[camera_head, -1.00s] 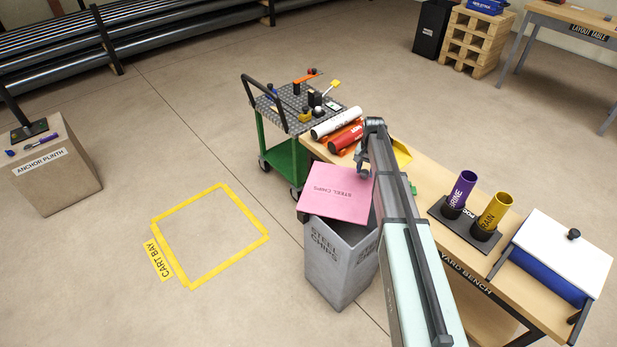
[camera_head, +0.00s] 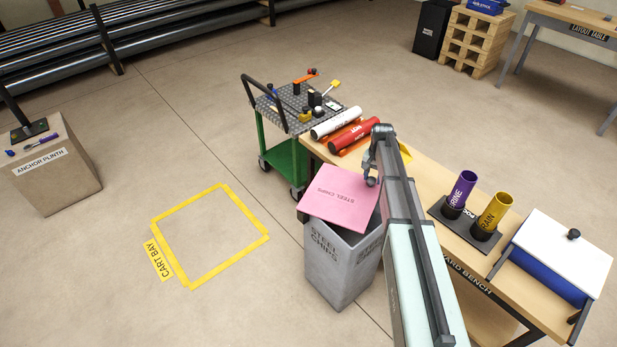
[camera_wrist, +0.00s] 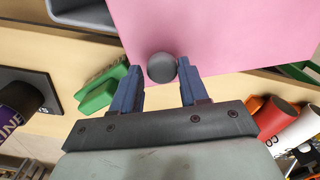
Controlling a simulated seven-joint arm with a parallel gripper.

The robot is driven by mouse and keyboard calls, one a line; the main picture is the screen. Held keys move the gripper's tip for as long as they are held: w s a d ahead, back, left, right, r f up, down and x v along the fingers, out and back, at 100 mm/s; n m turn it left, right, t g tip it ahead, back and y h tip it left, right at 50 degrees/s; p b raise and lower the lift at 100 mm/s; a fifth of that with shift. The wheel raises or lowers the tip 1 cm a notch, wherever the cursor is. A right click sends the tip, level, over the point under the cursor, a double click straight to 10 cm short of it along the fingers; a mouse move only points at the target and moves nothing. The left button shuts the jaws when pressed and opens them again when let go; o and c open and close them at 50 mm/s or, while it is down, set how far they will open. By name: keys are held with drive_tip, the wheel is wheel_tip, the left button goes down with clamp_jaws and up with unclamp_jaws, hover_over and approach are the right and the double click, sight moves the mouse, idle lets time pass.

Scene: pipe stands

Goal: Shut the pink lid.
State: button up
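The pink lid (camera_head: 342,196), marked STEEL CHIPS, sits tilted over the grey steel chips bin (camera_head: 338,265), with part of the bin's mouth showing below its right side. In the wrist view the pink lid (camera_wrist: 215,35) fills the upper middle, with a dark round knob (camera_wrist: 162,67) near its close edge. My gripper (camera_wrist: 160,70) is open, one blue finger on each side of the knob, with narrow gaps; contact is unclear. In the head view my arm hides most of the gripper.
The yard bench (camera_head: 425,180) stands right of the bin, with white and red pipes (camera_head: 352,136) at its far end and purple and yellow pipes (camera_head: 494,212) in a stand. A green cart (camera_head: 285,158) stands behind. A green object (camera_wrist: 102,88) lies near my left finger.

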drive_tip(key=s+d, duration=0.3)
drive_tip(key=s, duration=0.6)
drive_tip(key=shift+s, duration=0.15)
idle(1.0)
drive_tip(key=shift+s, duration=0.1)
drive_tip(key=shift+s, duration=1.05)
drive_tip(key=o, duration=0.4)
drive_tip(key=shift+w, duration=0.1)
drive_tip(key=shift+r, duration=0.1)
drive_tip(key=shift+r, duration=3.4)
